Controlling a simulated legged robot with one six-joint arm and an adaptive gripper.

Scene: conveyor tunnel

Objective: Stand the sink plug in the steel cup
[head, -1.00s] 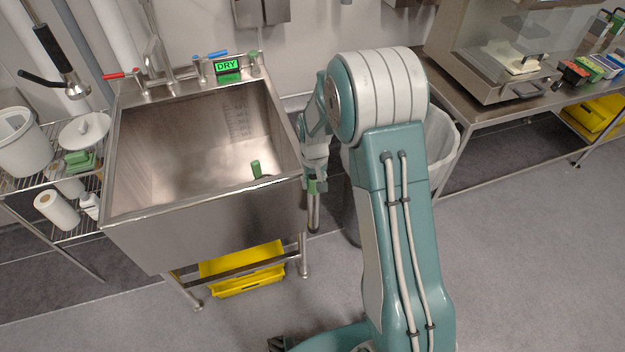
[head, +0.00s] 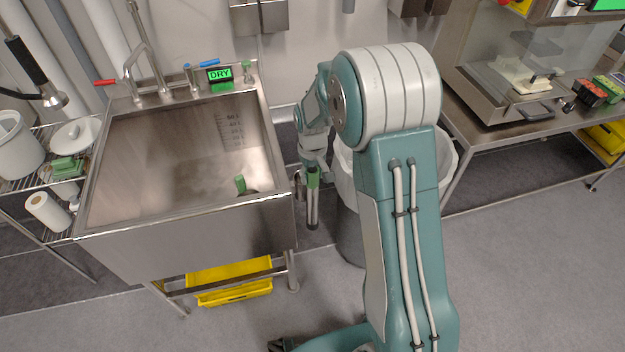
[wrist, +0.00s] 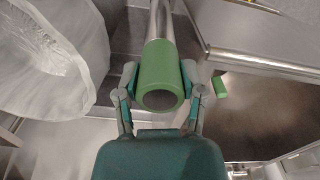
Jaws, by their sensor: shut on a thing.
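My gripper (head: 314,166) is shut on the sink plug (head: 312,208), a steel tube with a green collar at its top. The plug hangs about upright outside the sink's right front corner, clear of the floor. In the wrist view the fingers of my gripper (wrist: 164,86) close on both sides of the green collar (wrist: 158,70), and the steel tube runs away beyond it. I cannot make out the steel cup for sure; a small grey cylinder (head: 348,5) shows on the wall at the top edge.
The steel sink (head: 182,222) with a DRY sign (head: 219,74) is at left, a green piece (head: 240,184) inside it. A lined bin (head: 350,225) stands close behind my arm. A steel bench (head: 470,120) is at right. Front floor is clear.

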